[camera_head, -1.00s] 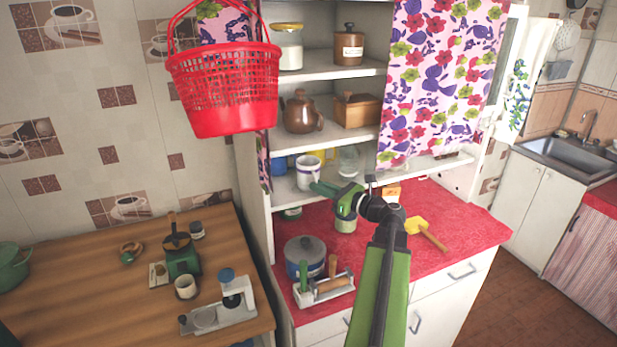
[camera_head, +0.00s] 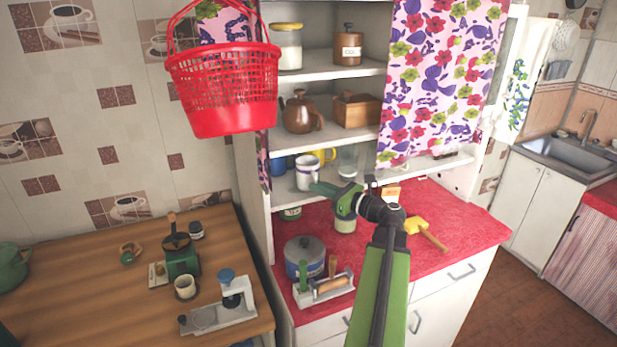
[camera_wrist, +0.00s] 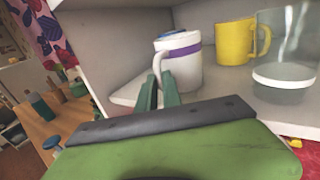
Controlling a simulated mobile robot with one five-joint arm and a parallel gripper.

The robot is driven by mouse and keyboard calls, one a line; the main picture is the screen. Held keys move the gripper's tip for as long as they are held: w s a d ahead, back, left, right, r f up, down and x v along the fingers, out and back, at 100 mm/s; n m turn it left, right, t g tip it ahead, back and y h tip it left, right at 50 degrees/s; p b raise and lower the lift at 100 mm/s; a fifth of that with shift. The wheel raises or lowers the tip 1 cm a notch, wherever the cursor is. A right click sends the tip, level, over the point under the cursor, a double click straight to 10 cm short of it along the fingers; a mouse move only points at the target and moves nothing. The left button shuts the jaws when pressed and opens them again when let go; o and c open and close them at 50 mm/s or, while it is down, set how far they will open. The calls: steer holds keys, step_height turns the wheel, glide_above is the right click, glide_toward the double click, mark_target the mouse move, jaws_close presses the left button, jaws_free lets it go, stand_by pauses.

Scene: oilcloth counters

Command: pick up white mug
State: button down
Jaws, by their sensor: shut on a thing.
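The white mug (camera_head: 307,172) with a purple band stands upright on the lowest shelf of the cabinet. It also shows in the wrist view (camera_wrist: 183,68), with its handle toward my gripper. My green gripper (camera_head: 318,187) reaches the mug from the front right. In the wrist view, its two fingertips (camera_wrist: 161,84) are closed at the mug's handle side, shut on the mug. The exact contact on the handle is partly hidden by the fingers.
A yellow mug (camera_wrist: 236,42) and a clear glass jar (camera_wrist: 288,50) stand to the right on the same shelf. A blue mug (camera_head: 278,166) is to the left. The shelf above (camera_head: 340,136) is close overhead. A grey pot (camera_head: 304,254) sits on the red counter below.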

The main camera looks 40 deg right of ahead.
stand_by(0.5)
steer(key=s+d+r+p, duration=0.1)
steer(key=s, duration=0.8)
steer(key=s+d+r+p, duration=0.1)
steer(key=s, duration=0.8)
steer(key=shift+d+r+p, duration=0.3)
steer(key=shift+p, duration=0.05)
